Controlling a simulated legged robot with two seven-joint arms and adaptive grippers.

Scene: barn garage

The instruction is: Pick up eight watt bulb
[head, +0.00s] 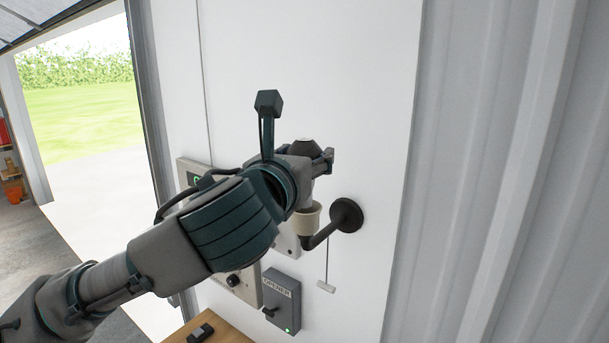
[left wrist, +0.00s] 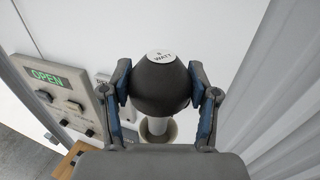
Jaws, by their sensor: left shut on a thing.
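A dark bulb (left wrist: 160,88) with a round white label reading "WATT" sits between the fingers of my left gripper (left wrist: 158,96) in the left wrist view. The digit on the label is too small to read surely. My left gripper (head: 318,160) is shut on the bulb, whose dark top (head: 305,147) shows in the head view. The bulb's white neck (left wrist: 157,124) points down at the cream socket (left wrist: 167,134) of a wall lamp. The socket also shows in the head view (head: 308,220). I cannot tell whether the neck sits in it. My right gripper is not in view.
The lamp's dark wall mount (head: 346,214) is just right of the socket, with a pull cord handle (head: 326,286) below. An opener box (head: 282,302) and a control panel reading "OPEN" (left wrist: 48,77) are on the wall. A wooden surface (head: 222,334) is below. Corrugated wall stands at right.

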